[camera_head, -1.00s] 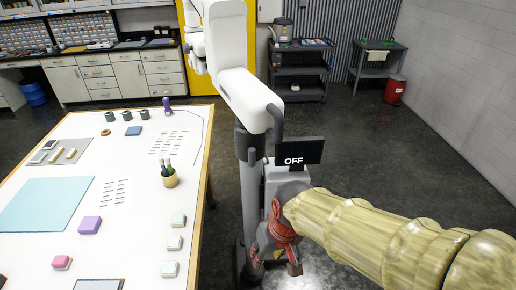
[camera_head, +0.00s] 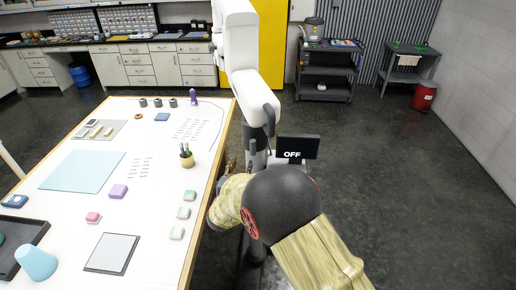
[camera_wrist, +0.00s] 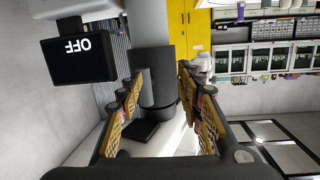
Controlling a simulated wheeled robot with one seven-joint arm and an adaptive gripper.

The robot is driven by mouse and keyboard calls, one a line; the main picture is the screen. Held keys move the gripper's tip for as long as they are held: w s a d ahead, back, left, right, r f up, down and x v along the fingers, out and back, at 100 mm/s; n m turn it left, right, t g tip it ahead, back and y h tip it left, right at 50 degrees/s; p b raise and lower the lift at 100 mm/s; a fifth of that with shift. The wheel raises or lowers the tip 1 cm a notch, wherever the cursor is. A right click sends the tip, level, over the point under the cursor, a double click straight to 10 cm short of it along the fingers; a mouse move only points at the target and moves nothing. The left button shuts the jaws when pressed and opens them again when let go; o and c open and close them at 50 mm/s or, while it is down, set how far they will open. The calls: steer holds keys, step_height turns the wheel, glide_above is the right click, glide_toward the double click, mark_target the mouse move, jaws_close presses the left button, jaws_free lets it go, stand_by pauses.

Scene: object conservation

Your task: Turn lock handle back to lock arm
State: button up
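The white jointed arm (camera_head: 252,90) stands on a dark and grey column beside the table. A black screen reading OFF (camera_head: 298,148) is fixed to it; the screen also shows rotated in the wrist view (camera_wrist: 78,58). A short dark upright piece (camera_head: 253,147) on the column may be the lock handle; I cannot tell surely. In the wrist view, my gripper (camera_wrist: 160,85) is open, its yellow-padded fingers wide apart. The dark column section (camera_wrist: 157,70) shows between them, with a small grey piece beside the left finger. Contact is unclear. My arm hides the lower column in the head view.
The white table (camera_head: 150,215) is close on the left, with a pen pot (camera_head: 187,158), several small blocks and a dark tray (camera_head: 22,235). Open floor lies to the right. Dark carts (camera_head: 328,65) and a red bin (camera_head: 425,96) stand at the back.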

mark_target(252, 147)
steer(key=shift+t+h, duration=0.8)
steer(key=shift+h, duration=0.1)
steer(key=w+d+r, duration=0.1)
steer(key=w, duration=0.1)
steer(key=w+d+r, duration=0.1)
steer(key=w, duration=0.2)
steer(key=w+d+r+p, duration=0.1)
steer(key=w+d+r, duration=0.1)
steer(key=shift+w+d, duration=0.1)
steer(key=shift+w, duration=0.25)
steer(key=c, duration=0.3)
jaws_close()
